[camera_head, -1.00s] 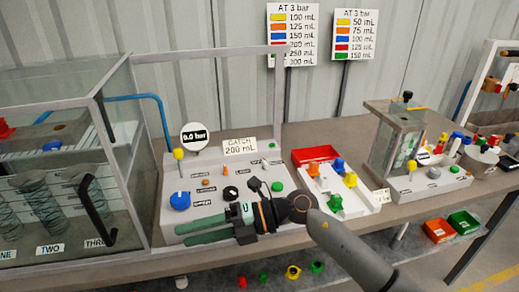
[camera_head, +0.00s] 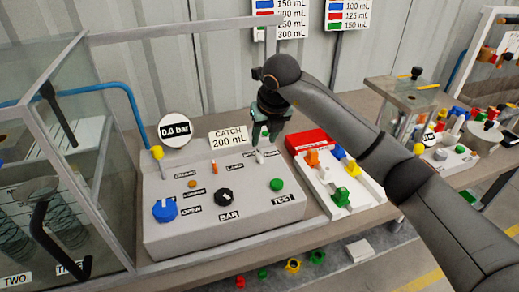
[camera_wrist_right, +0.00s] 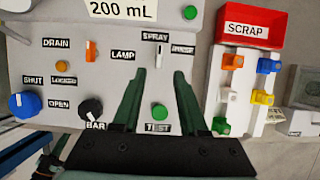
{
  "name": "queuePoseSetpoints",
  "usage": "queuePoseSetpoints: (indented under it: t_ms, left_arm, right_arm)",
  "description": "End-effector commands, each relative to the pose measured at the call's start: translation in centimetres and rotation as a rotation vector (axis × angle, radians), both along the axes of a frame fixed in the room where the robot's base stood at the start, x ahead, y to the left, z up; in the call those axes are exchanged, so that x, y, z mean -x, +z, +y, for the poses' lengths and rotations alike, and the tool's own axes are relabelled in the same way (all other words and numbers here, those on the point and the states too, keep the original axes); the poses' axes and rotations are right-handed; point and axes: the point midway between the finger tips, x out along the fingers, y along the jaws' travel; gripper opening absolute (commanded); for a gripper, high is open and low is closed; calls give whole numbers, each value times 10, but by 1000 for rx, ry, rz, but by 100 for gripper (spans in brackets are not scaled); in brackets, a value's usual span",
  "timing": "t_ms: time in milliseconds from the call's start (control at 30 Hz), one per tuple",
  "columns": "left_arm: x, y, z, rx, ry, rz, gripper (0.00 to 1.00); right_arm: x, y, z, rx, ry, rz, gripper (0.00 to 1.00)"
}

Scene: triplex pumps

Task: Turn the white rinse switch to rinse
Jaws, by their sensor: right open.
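The white switch (camera_head: 259,157) is a small lever on the grey control panel (camera_head: 205,230). In the wrist view the white switch (camera_wrist_right: 159,53) stands below the SPRAY label (camera_wrist_right: 155,36) and left of a small label (camera_wrist_right: 183,48) that is hard to read. My right gripper (camera_head: 268,143) points down just above and behind the switch in the head view. In the wrist view its green fingers (camera_wrist_right: 158,76) are apart, with nothing between them, and the switch shows just beyond the tips. Whether a finger touches it I cannot tell. My left gripper does not show clearly.
Close by are an orange switch (camera_wrist_right: 90,50), a black BAR knob (camera_wrist_right: 91,110), a green TEST button (camera_wrist_right: 159,111) and a blue knob (camera_wrist_right: 22,105). A glass cabinet (camera_head: 60,130) stands left. A red scrap bin (camera_head: 308,140) and white parts tray (camera_head: 340,190) are right.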

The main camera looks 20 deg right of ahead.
Motion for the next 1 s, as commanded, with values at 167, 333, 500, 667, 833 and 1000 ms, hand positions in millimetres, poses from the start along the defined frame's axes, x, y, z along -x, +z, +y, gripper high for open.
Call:
queuePoseSetpoints:
  t_ms: [167,333,500,667,833,1000]
  left_arm:
    - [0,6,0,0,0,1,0]
    - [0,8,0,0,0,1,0]
    - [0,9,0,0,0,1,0]
    - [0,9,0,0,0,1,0]
    - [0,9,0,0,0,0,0]
    - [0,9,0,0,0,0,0]
  right_arm:
    - [-13,-35,1,-2,0,6,42]
    - [-24,-59,2,-2,1,3,42]
    - [-29,-71,2,-2,2,1,42]
    - [-30,-74,2,-1,2,0,42]
    - [-30,-73,2,-1,3,0,40]
    - [-30,-73,2,-2,3,0,21]
